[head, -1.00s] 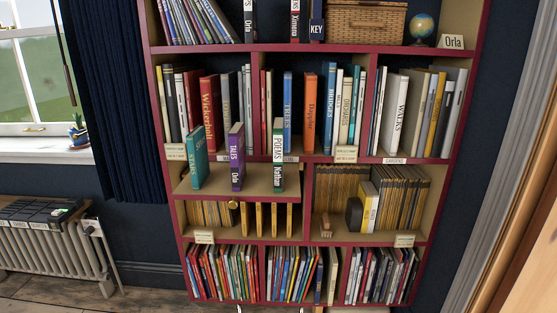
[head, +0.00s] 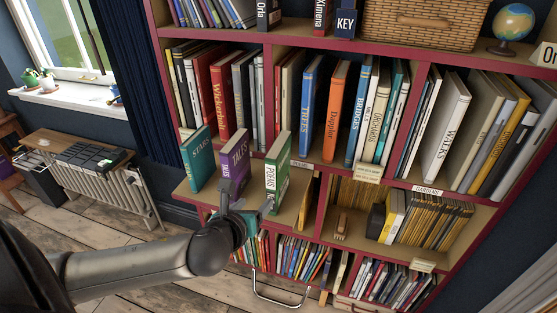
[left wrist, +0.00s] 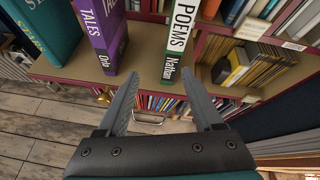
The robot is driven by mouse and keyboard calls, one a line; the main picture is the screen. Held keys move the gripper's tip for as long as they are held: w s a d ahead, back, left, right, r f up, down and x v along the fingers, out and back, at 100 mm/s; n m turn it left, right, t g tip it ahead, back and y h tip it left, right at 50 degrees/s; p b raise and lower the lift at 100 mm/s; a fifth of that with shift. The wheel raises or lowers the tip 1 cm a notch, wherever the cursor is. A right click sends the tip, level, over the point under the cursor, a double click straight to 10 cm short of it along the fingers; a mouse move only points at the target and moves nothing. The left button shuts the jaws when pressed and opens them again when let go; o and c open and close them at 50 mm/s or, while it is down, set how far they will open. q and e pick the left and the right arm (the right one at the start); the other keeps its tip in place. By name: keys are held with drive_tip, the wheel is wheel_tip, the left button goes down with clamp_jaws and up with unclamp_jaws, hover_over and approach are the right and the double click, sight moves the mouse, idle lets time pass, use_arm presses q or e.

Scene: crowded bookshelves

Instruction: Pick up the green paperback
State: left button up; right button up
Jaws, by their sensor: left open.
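The green paperback (head: 277,172), with a white panel lettered POEMS, stands upright on a pull-out shelf (head: 212,208) in the head view. It also shows in the left wrist view (left wrist: 179,40), spine facing the camera. My left gripper (head: 254,208) is open and empty, in front of the book and slightly low, partly hiding the shelf edge. In the left wrist view, the book stands beyond the two spread fingers (left wrist: 162,82), towards the right finger. It is not between them. My right gripper is not in view.
A purple book (head: 233,166) lettered TALES and a teal book (head: 198,158) lettered STARS stand to the left on the same shelf, with gaps between. Packed book rows fill the bookcase behind and below. A wire handle (head: 280,297) shows low in front.

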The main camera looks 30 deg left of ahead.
sight(272, 175)
use_arm(q)
wheel_tip(272, 175, up, 7)
drive_tip(key=d+m+t+p, duration=0.1)
drive_tip(key=d+m, duration=0.1)
drive_tip(key=m, duration=0.1)
drive_tip(key=x, duration=0.9)
drive_tip(key=shift+w+d+f+b, duration=0.1)
drive_tip(key=shift+w+f+b, duration=0.1)
drive_tip(key=shift+w+b, duration=0.15)
drive_tip(key=shift+h, duration=0.3)
drive_tip(key=shift+a+x, duration=0.2)
drive_tip(key=shift+x, duration=2.4)
drive_tip(key=shift+r, duration=0.15)
clamp_jaws()
drive_tip(key=shift+r, duration=0.1)
